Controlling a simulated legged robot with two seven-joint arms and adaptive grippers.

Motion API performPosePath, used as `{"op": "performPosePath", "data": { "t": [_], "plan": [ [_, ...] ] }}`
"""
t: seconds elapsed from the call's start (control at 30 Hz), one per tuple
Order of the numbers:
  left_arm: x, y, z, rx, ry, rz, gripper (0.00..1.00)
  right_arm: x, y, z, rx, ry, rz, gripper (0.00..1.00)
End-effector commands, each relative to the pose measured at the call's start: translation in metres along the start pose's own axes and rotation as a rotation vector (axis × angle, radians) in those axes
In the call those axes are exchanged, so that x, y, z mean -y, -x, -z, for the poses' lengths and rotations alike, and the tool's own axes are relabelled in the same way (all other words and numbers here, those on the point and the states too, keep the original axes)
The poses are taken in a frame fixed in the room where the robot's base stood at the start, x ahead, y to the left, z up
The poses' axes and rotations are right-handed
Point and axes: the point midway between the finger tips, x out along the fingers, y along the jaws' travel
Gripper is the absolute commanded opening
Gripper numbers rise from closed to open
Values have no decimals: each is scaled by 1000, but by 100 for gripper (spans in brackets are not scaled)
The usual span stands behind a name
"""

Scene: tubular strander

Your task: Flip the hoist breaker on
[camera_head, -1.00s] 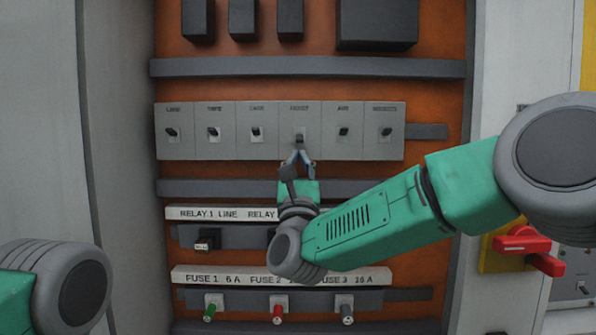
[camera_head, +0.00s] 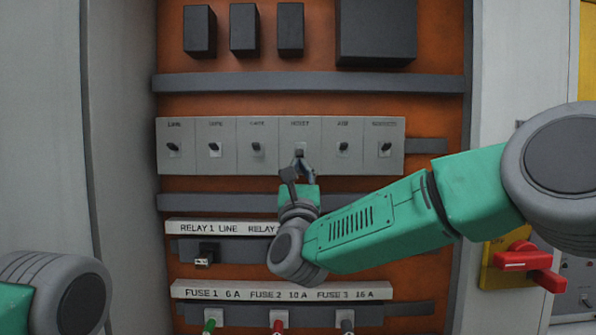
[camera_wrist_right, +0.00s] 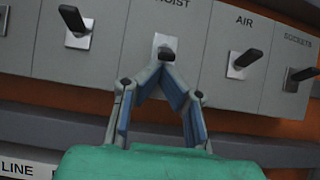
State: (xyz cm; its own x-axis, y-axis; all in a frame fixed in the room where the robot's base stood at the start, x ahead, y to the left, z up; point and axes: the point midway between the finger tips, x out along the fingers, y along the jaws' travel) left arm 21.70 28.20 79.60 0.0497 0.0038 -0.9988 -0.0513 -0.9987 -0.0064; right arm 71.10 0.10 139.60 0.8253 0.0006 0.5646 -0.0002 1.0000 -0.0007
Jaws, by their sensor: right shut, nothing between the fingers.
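The hoist breaker (camera_head: 300,129) is the fourth in a row of grey breakers, with a small dark toggle lever. In the right wrist view its lever (camera_wrist_right: 166,54) stands just beyond my fingertips, and the label above is partly cut off. My right gripper (camera_head: 300,160) is shut and empty, its tips just below the lever; I cannot tell whether they touch it. It also shows in the right wrist view (camera_wrist_right: 163,68), with the fingertips together. My left arm shows at the lower left, but its gripper is out of view.
The air breaker (camera_head: 343,146) and sockets breaker (camera_head: 385,148) are to the right. Relay and fuse rows lie below, partly behind my right arm. A red rotary handle (camera_head: 530,263) on a yellow plate is at the lower right. Black boxes (camera_head: 243,30) are above.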

Motion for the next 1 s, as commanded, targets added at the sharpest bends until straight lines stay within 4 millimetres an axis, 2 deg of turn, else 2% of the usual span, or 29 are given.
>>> {"op": "performPosePath", "data": {
  "t": [1.0],
  "plan": [
    [0,6,0,0,0,0,40,0,1,-12,-231,-2,0,0]
  ]
}}
